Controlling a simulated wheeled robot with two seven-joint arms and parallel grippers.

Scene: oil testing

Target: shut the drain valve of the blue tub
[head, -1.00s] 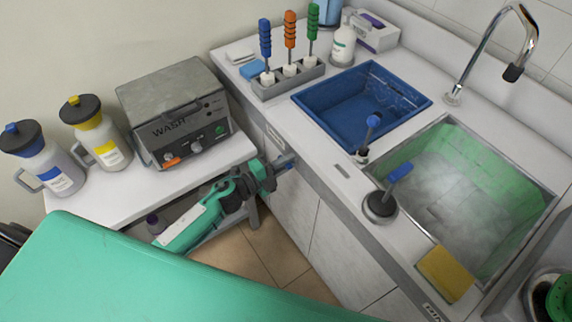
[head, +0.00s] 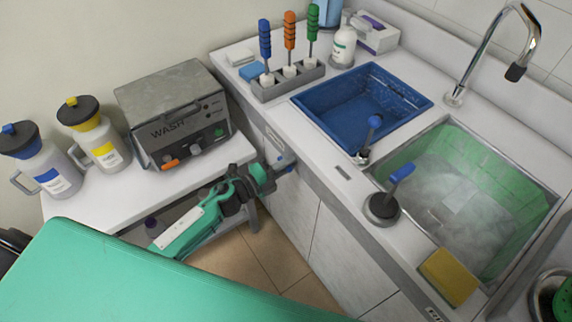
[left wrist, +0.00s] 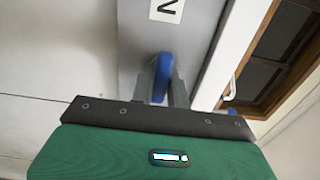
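The blue tub (head: 325,112) is set into the white counter, left of the sink. My right gripper is not in view.
A sink (head: 500,215) with cloudy water lies right of the tub. A wash machine (head: 172,115) and jugs (head: 101,150) stand on the left table.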

